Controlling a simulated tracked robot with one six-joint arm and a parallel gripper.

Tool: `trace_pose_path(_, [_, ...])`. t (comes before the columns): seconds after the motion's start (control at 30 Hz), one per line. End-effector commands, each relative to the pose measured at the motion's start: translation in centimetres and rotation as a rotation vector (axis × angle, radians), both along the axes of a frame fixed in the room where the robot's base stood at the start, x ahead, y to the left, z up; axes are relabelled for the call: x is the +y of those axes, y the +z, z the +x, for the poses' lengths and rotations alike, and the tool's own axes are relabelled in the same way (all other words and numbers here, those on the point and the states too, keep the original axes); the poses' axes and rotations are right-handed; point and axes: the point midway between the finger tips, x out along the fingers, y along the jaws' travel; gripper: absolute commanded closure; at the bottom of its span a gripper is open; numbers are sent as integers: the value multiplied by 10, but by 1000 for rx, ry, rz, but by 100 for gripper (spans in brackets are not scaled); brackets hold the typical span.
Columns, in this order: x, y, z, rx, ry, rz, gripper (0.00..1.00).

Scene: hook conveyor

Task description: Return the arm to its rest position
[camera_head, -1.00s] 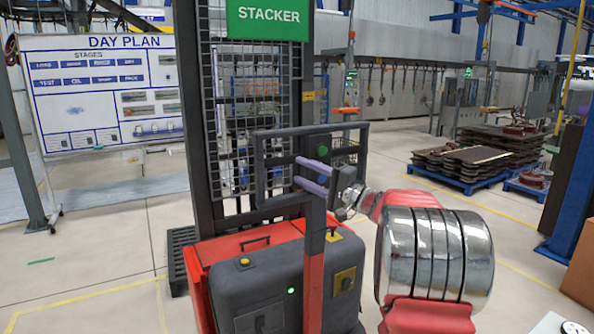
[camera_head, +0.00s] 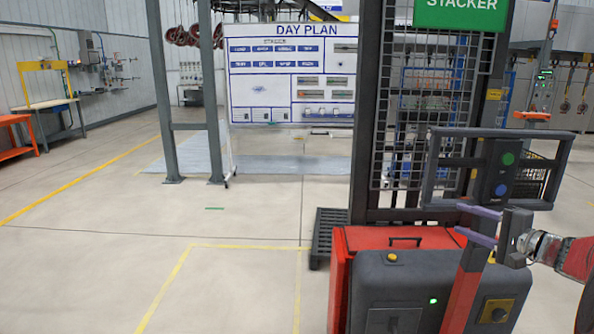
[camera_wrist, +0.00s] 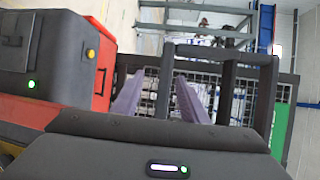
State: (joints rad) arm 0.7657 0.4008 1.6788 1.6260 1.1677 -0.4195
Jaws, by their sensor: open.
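My gripper (camera_head: 466,222) is at the right of the head view, in front of the red and grey stacker (camera_head: 428,282). Its two purple fingers point left, spread apart with nothing between them. They are near the stacker's dark handle frame (camera_head: 432,170) and its panel with a green button (camera_head: 508,158) and a blue button (camera_head: 501,190). In the wrist view the open fingers (camera_wrist: 158,80) point at the handle frame (camera_wrist: 228,56). I cannot tell whether they touch it. Most of my arm is cut off by the right edge of the head view.
The stacker's mesh mast (camera_head: 367,120) rises close behind my gripper. A day plan board (camera_head: 300,100) stands behind, and a workbench (camera_head: 45,103) is at the far left. The floor at the left and centre is open, with yellow lines.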

Motion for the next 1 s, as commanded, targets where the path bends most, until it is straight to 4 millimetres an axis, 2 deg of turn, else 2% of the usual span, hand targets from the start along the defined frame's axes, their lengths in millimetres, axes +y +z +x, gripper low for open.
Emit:
trace_pose_path(0.2, [55, -52, -41, 233, 100, -98, 60])
trace_pose_path(0.43, [117, -88, -96, 437, 216, -260, 60])
trace_pose_path(0.7, [172, -113, -169, 604, 341, -505, 60])
trace_pose_path(1.0, [206, -124, -241, 691, 447, -795, 60])
